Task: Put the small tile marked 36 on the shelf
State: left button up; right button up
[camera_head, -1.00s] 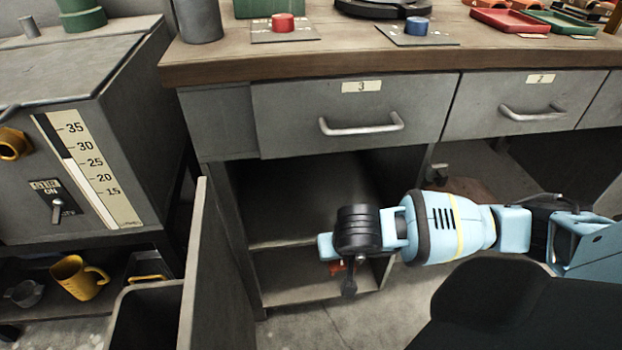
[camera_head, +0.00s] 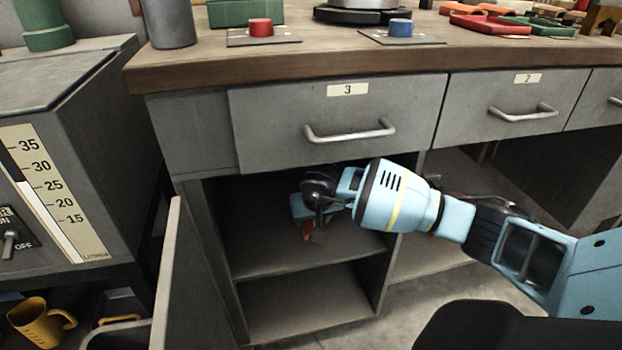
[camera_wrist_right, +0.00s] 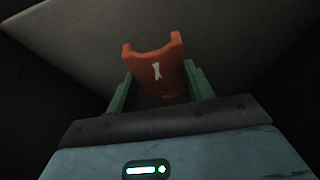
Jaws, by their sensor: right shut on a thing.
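My right gripper (camera_head: 314,228) is inside the open cabinet under drawer 3, above the middle shelf (camera_head: 270,258). It is shut on a small orange-red tile (camera_wrist_right: 155,72), which stands between the green fingers in the right wrist view. The tile has a notched upper edge and a pale mark that I cannot read as 36. In the head view only a bit of the tile (camera_head: 307,232) shows below the gripper. I cannot tell how far it is above the shelf. My left gripper is not in view.
The open cabinet door (camera_head: 172,285) stands to the left of the opening. Drawer 3 (camera_head: 330,125) and its handle are just above my arm. The shelf and the lower compartment (camera_head: 310,300) look empty. A yellow jug (camera_head: 38,322) is at the lower left.

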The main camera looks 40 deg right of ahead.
aim_at(312, 225)
jog(key=shift+w+d, duration=0.15)
jog(key=shift+w, duration=0.15)
jog(key=shift+w+f+b, duration=0.1)
jog(key=shift+f+b, duration=0.85)
jog(key=shift+f, duration=0.8)
jog(key=shift+f, duration=0.15)
jog(key=o, duration=1.1)
jog(key=shift+r, duration=0.45)
jog(key=p+v, duration=0.1)
jog(key=v, duration=0.2)
jog(key=shift+d, duration=0.1)
jog(key=s+a+p, duration=0.3)
jog(key=s+a, duration=0.3)
jog(key=s, duration=0.4)
jog(key=shift+a+f+p, duration=0.2)
jog(key=shift+f+p, duration=0.1)
jog(key=shift+p, duration=0.1)
